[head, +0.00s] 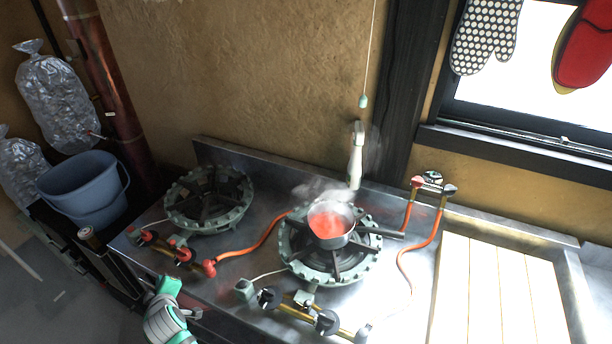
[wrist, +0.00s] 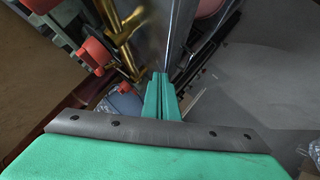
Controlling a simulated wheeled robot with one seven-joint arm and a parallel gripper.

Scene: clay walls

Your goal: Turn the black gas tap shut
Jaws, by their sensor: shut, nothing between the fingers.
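At the back of the counter, a gas outlet has a red tap at left and a black tap (head: 449,190) at right, with an orange hose below each. More black knobs (head: 326,322) sit on the brass pipe at the front of the right burner. My gripper (wrist: 161,80) is shut and empty in the wrist view, its green fingers together beside a steel edge. In the head view my green and white arm end is at the lower left, by the counter's front edge, far from the outlet; its fingertips are not clear there. The black tap is not visible in the wrist view.
A steaming pan (head: 331,224) with red contents sits on the right burner (head: 300,262). The left burner (head: 208,200) is empty; its red knobs (wrist: 97,52) are near my gripper in the wrist view. A blue bucket (head: 82,190) stands left. Slatted boards (head: 490,290) lie right.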

